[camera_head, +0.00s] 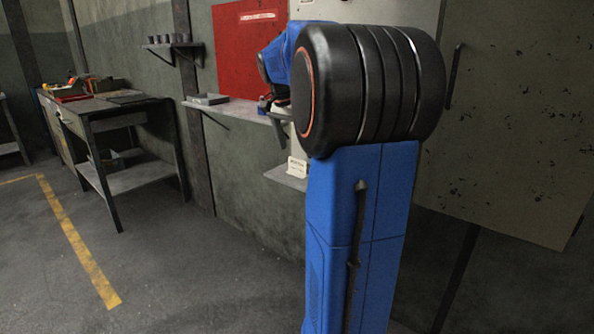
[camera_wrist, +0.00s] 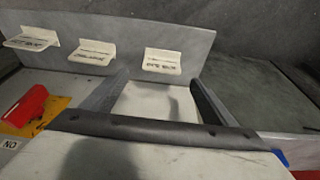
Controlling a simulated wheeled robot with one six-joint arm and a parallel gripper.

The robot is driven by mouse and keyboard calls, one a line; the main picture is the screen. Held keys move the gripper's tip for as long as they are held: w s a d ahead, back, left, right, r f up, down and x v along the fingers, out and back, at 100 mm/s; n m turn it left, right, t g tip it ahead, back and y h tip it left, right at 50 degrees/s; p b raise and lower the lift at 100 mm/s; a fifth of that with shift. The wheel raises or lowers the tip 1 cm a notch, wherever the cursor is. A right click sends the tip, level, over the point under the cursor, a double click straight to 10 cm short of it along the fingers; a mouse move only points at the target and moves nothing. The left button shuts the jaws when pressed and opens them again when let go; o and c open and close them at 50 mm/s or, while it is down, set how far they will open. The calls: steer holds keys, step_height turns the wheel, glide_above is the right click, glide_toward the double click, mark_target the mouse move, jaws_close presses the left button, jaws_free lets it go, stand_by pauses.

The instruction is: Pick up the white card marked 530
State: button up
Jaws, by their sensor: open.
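Three white cards with dark print stand in a row along a grey ledge in the wrist view: a left one (camera_wrist: 30,42), a middle one (camera_wrist: 92,53) and a right one (camera_wrist: 162,61). The print is too small and blurred to tell which is marked 530. My gripper (camera_wrist: 158,77) is open and empty, its two fingers pointing toward the right card, which appears between and just beyond the tips. Whether they touch cannot be told. In the head view a white card (camera_head: 297,166) shows at a small low shelf; my arm hides the gripper's surroundings there.
A red and yellow item (camera_wrist: 35,108) lies left of my gripper in the wrist view. The head view shows a wall shelf (camera_head: 232,110) with a grey tray, a red panel (camera_head: 240,50), and a workbench (camera_head: 110,105) at left. The floor between is clear.

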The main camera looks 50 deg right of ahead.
mark_target(297, 167)
steer(key=shift+x, duration=3)
steer(key=shift+w+a, duration=0.15)
steer(key=shift+a, duration=0.05)
steer(key=c, duration=1.1)
